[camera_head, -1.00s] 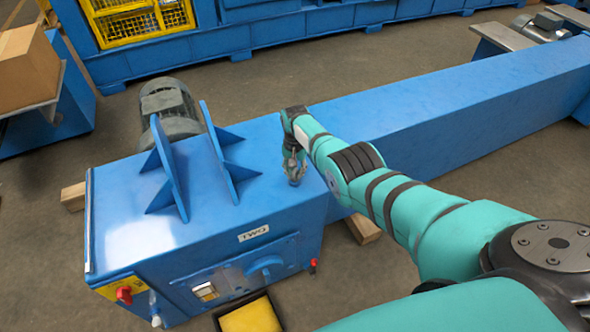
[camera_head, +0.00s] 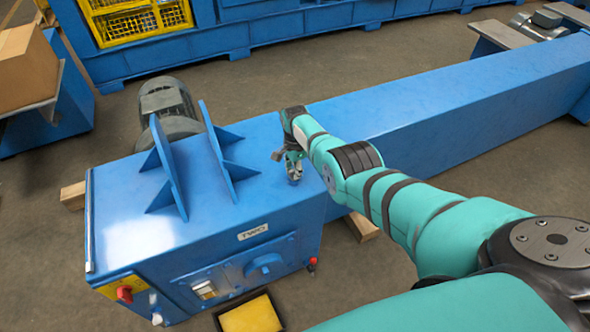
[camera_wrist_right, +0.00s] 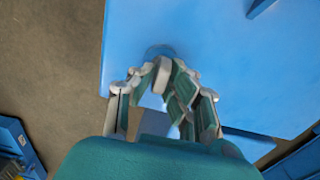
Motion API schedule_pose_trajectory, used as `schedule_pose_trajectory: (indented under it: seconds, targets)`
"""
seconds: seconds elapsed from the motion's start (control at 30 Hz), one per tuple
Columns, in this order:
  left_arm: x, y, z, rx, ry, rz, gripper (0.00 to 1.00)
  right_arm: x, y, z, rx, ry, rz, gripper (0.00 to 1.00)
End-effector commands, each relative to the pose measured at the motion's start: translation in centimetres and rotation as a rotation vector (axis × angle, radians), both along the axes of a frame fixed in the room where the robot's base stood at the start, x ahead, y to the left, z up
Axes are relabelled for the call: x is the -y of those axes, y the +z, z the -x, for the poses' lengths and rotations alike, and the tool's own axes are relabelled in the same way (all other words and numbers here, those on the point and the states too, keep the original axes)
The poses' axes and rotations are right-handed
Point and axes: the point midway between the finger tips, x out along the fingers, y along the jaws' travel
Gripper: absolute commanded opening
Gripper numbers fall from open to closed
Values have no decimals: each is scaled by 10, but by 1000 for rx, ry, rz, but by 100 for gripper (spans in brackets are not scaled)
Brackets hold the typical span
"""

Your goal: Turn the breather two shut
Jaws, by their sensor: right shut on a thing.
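The blue chain drive housing marked TWO (camera_head: 240,215) fills the left middle of the head view. My right gripper (camera_head: 294,172) points down at the housing's top, near its right end. In the right wrist view, the fingertips (camera_wrist_right: 162,68) close around a small round blue-grey cap, the breather (camera_wrist_right: 160,50), on the blue top. The fingers hide most of the breather, and its turn position cannot be read. In the head view the gripper covers it. My left gripper is not in view.
A grey motor (camera_head: 168,108) and upright blue brackets (camera_head: 168,165) stand left of the gripper. A red knob (camera_head: 124,294), a blue handle (camera_head: 264,266) and a yellow tray (camera_head: 250,315) are at the front. A long blue beam (camera_head: 440,110) runs right.

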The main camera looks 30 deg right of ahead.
Motion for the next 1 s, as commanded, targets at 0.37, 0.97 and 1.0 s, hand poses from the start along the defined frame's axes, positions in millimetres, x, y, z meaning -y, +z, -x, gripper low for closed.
schedule_pose_trajectory:
  seconds: [0.37, 0.97, 1.0]
  targets:
    - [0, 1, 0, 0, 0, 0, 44, 2, 4, -4, 10, -34, 3, 0]
    - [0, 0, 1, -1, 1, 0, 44, 1, 2, -1, 4, -33, 1, 35]
    - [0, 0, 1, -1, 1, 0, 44, 1, 2, -1, 4, -32, 1, 35]
